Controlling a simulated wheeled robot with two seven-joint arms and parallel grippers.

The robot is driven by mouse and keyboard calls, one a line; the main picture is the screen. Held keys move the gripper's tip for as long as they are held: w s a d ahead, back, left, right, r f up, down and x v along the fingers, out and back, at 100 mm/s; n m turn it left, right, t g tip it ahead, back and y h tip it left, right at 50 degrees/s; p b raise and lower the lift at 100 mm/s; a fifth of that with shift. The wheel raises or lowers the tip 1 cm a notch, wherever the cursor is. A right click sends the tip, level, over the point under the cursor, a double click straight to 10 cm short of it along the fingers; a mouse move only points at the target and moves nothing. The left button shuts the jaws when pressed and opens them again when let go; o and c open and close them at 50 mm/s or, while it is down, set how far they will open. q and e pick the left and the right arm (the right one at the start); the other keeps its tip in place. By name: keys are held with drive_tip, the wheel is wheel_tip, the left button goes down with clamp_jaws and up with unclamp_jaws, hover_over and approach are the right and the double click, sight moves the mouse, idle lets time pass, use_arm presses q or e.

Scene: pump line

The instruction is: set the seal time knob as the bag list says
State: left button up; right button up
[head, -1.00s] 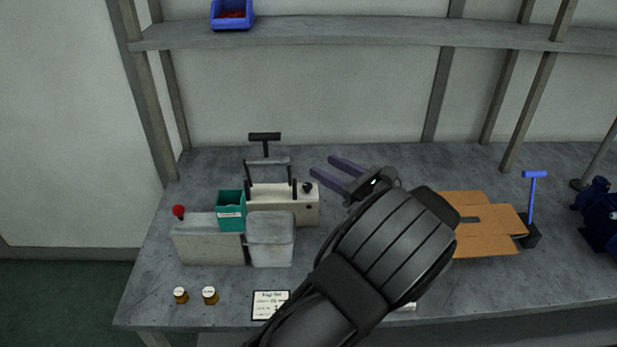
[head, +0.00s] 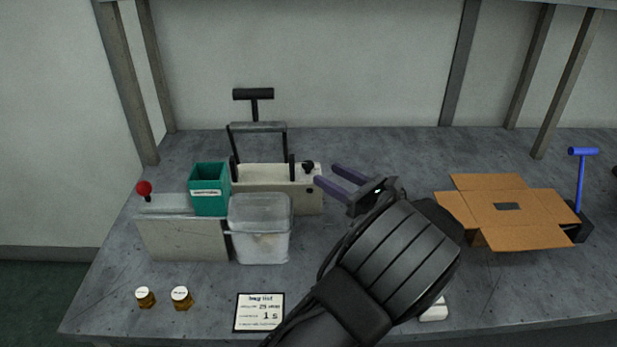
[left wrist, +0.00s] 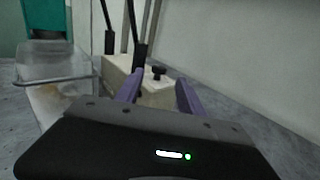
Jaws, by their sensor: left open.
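The bag sealer (head: 270,178) is a cream box with a black-handled lever frame, at the left middle of the table. A small black knob (head: 308,166) sits at its right end; it also shows in the left wrist view (left wrist: 158,72). The knob's setting is too small to read. My right gripper is not in view.
A clear bin (head: 260,228), a teal box (head: 209,188) and a grey box with a red-knobbed lever (head: 144,188) stand left of the gripper. An open cardboard box (head: 510,213) lies right.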

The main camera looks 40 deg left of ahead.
sight(312, 166)
use_arm(q)
drive_tip(key=shift+s, duration=0.1)
drive_tip(key=shift+a, duration=0.15)
drive_tip(key=a, duration=0.5)
drive_tip(key=w+a, duration=0.1)
drive_tip(key=a, duration=0.1)
drive_tip(key=shift+a, duration=0.2)
clamp_jaws()
idle(0.5)
